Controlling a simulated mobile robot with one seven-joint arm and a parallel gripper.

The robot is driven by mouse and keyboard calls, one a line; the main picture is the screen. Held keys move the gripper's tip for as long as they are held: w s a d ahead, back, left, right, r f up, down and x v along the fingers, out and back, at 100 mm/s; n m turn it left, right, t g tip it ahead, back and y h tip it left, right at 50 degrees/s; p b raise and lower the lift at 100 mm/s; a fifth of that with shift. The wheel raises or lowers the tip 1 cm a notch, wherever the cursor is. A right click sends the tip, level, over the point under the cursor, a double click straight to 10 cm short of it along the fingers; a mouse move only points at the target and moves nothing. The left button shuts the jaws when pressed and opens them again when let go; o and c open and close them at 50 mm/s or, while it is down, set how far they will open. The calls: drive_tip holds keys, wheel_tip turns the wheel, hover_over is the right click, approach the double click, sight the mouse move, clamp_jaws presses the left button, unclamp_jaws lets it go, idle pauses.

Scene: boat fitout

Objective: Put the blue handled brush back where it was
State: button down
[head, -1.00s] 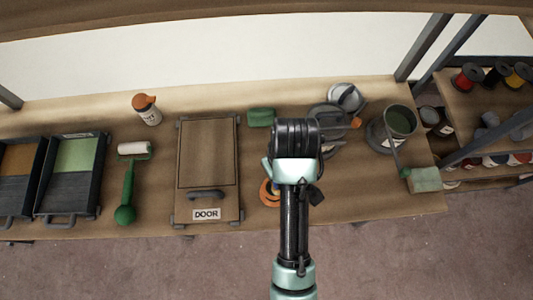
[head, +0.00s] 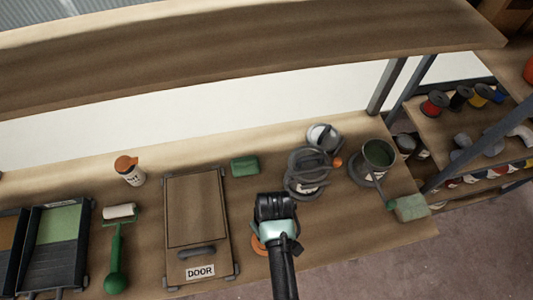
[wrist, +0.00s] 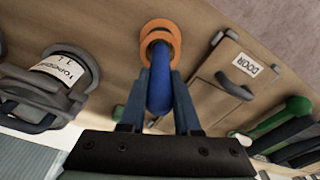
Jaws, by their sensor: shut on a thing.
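The blue handle of the brush (wrist: 159,92) is between the fingers of my gripper (wrist: 161,76) in the wrist view. My gripper is shut on it. The brush's bristles cannot be made out. An orange ring, like a tape roll (wrist: 160,33), shows just beyond the handle's end; I cannot tell whether they touch. In the head view my gripper (head: 275,207) is over the bench in front of a grey can (head: 304,190), and its body hides the brush. The orange ring (head: 258,244) peeks out at its left.
Left on the bench (head: 335,225) are a DOOR panel (head: 198,212), a green-handled roller (head: 117,255) and a paint tray (head: 55,240). A shelf (head: 250,50) overhangs the back.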

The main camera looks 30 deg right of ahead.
drive_tip(key=shift+f, duration=0.15)
drive_tip(key=c, duration=0.6)
unclamp_jaws()
drive_tip(key=r, duration=0.8)
drive_tip(key=s+r+b, duration=0.1)
drive_tip(key=r, duration=0.3)
drive_tip(key=shift+s+r, duration=0.1)
drive_tip(key=shift+r, duration=0.05)
